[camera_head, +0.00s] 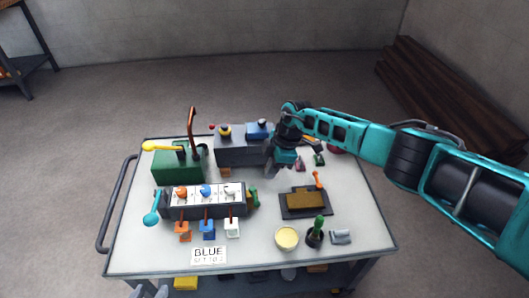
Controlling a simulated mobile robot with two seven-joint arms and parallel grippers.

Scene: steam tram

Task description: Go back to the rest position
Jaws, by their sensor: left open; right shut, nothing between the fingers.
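My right arm comes in from the right, and its teal gripper (271,171) hangs over the cart top, near the grey-blue box. Its fingers are shut with nothing seen between them. Grey fingertips at the bottom edge on the left look like my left gripper (150,291), spread apart and empty, in front of the cart's near left corner. The rest of my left arm is out of view. The cart (262,254) has a pale top. My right forearm hides part of its back right side.
Brown beams (440,85) lie at the back right. The floor behind is clear.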

